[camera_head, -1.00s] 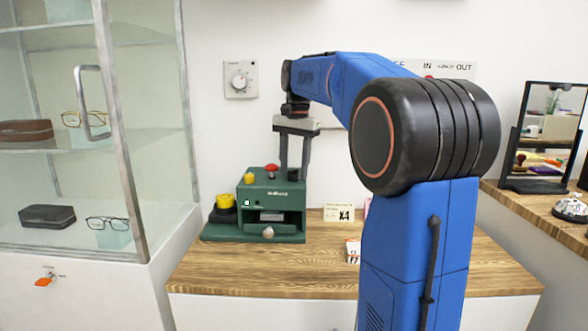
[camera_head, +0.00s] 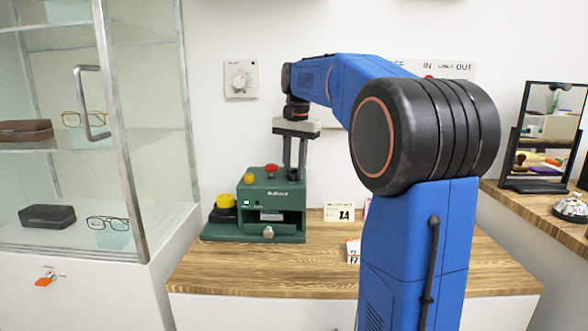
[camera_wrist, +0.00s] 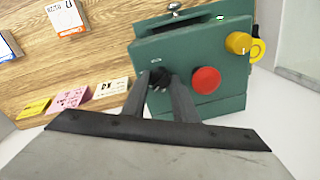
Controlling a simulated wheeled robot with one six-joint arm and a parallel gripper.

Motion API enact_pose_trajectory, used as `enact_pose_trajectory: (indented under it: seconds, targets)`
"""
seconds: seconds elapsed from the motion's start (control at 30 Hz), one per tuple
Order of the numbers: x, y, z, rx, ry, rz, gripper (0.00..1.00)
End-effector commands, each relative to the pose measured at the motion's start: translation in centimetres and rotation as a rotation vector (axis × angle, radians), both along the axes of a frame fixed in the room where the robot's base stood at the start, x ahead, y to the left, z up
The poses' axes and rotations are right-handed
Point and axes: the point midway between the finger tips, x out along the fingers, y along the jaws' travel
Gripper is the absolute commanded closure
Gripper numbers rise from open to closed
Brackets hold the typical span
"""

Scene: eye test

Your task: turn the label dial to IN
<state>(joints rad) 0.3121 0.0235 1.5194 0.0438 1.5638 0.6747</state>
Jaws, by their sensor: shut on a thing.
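The green machine (camera_head: 270,205) stands on the wooden counter. A small black dial (camera_wrist: 160,78) sits on its top face, beside a red button (camera_wrist: 206,80); its markings are too small to read. My gripper (camera_head: 295,174) reaches down from above onto the machine's top right. In the wrist view my gripper (camera_wrist: 163,85) has its two fingers on either side of the black dial, shut on it. The fingers partly cover the dial, and I cannot tell which setting it points to.
A yellow button (camera_wrist: 238,43) is on the machine's top, and a silver knob (camera_head: 268,232) on its front. Small cards (camera_head: 339,212) lie on the counter to the right. A glass cabinet (camera_head: 90,130) stands at left. A wall sign (camera_head: 447,68) reads IN, LUNCH, OUT.

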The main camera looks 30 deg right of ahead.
Motion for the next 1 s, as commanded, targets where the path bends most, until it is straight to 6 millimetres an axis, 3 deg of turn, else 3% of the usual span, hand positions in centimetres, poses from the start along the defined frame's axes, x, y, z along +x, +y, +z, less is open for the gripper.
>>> enact_pose_trajectory:
  seconds: [1.0]
  targets:
    - [0.24,0.07,0.05,0.0,0.0,0.84,0.97]
